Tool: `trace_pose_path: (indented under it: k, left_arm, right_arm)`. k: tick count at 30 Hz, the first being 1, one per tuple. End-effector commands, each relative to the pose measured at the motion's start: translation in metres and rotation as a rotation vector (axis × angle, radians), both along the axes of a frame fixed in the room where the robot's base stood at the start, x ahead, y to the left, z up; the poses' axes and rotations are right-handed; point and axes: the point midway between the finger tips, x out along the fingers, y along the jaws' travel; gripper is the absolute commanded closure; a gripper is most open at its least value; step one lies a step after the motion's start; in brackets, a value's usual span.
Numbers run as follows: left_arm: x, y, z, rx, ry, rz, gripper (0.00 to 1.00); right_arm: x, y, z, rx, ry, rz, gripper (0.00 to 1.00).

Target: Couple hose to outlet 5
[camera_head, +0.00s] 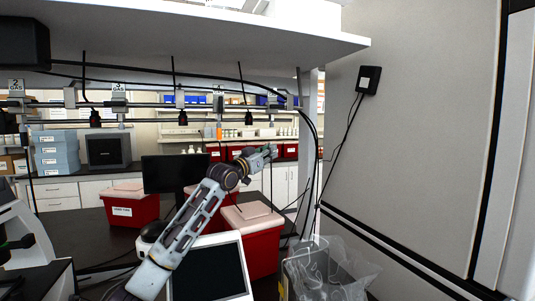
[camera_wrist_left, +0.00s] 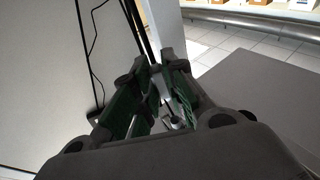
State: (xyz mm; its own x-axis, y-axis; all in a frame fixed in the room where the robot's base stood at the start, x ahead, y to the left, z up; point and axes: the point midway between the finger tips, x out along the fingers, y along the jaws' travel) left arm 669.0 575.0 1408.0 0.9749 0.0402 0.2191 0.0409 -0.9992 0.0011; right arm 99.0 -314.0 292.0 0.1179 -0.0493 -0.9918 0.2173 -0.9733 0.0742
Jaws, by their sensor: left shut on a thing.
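My left gripper (camera_head: 270,152) is raised in the middle of the head view, below the gas rail at the right. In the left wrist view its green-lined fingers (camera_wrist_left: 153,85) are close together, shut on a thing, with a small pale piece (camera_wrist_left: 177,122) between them. A thin dark line hangs below the gripper in the head view, likely the hose (camera_head: 271,182); its end is hidden by the fingers. The gas rail (camera_head: 150,105) carries outlets with labels 2 (camera_head: 16,87) and 3 (camera_head: 118,90). Labels farther right are too small to read, so I cannot tell outlet 5 for sure.
A white shelf (camera_head: 200,35) overhangs the rail. Black connectors (camera_head: 248,117) hang on cords below it. A grey post (camera_head: 307,120) with black cables and a wall (camera_head: 410,130) stand at the right. Red bins (camera_head: 262,250), a monitor and a bagged bin (camera_head: 325,275) stand below.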

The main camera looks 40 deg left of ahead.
Motion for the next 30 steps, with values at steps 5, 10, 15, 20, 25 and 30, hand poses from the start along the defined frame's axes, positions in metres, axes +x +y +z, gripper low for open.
trace_pose_path:
  k: [5,10,15,20,25,30]
  left_arm:
    - [0.000,-0.002,0.000,-0.001,0.000,-0.002,1.00]
    - [0.000,-0.002,0.000,0.000,-0.001,0.003,1.00]
    - [0.000,-0.002,0.000,0.001,0.000,0.004,1.00]
    - [0.000,-0.002,0.000,0.001,0.000,0.004,1.00]
    - [0.000,-0.002,0.001,0.001,0.000,0.003,1.00]
    - [0.000,-0.002,0.006,0.001,-0.001,0.002,1.00]
  right_arm:
    - [0.006,0.000,0.000,0.001,-0.007,0.000,1.00]
    - [0.007,0.000,0.001,0.001,-0.009,0.000,1.00]
    - [0.004,0.000,0.000,0.000,-0.006,0.000,1.00]
    - [-0.001,0.000,0.000,0.000,-0.001,0.000,1.00]
    - [-0.004,0.000,0.001,0.000,0.004,0.000,1.00]
    - [-0.006,0.001,0.006,0.001,0.006,0.000,1.00]
